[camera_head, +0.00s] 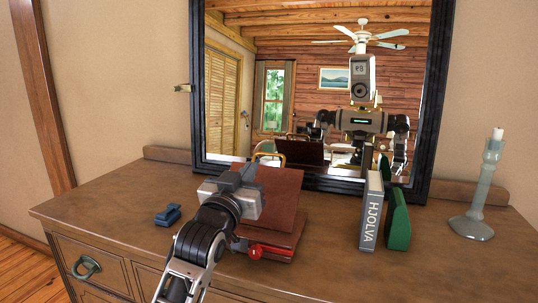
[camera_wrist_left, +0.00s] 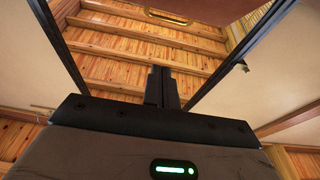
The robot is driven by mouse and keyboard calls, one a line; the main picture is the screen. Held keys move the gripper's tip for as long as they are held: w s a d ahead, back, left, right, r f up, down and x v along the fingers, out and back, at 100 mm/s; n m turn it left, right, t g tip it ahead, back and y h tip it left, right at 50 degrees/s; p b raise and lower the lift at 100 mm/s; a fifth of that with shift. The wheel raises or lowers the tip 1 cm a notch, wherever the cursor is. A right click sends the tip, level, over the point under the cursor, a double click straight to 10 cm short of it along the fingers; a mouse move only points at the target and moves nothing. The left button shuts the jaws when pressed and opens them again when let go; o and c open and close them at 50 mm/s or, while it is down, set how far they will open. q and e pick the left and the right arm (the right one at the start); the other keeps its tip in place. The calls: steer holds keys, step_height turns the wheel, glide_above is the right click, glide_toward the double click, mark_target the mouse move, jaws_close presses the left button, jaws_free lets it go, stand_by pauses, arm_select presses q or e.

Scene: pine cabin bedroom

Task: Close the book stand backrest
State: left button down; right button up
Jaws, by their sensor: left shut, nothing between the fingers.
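The book stand is reddish-brown wood and stands on the dresser in the head view. Its backrest (camera_head: 282,196) is raised and leans up from the base (camera_head: 285,240), which has a bright red part (camera_head: 256,251) at its front. My left gripper (camera_head: 246,173) is in front of the backrest's left part and hides some of it; I cannot tell whether they touch. In the left wrist view its fingers (camera_wrist_left: 162,88) are together and empty, pointing up towards the mirror. My right gripper does not show apart from the mirror image.
The dresser top (camera_head: 110,195) carries a small blue object (camera_head: 168,215) at the left. A grey book lettered HJOLVA (camera_head: 371,212) and a green bookend (camera_head: 398,220) stand right of the stand. A glass candlestick (camera_head: 484,190) is far right. A black-framed mirror (camera_head: 441,100) stands behind.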

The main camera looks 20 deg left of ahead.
mark_target(266, 172)
arm_select(q)
steer(key=x, duration=0.3)
steer(key=f+x, duration=0.1)
steer(key=x, duration=0.2)
steer(key=p+x, duration=0.1)
steer(key=x, duration=0.3)
steer(key=shift+w+f, duration=0.15)
steer(key=shift+f, duration=0.25)
steer(key=shift+w+f, duration=0.35)
steer(key=shift+w, duration=0.1)
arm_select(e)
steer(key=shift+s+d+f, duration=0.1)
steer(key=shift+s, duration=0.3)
arm_select(q)
steer(key=shift+w, duration=0.1)
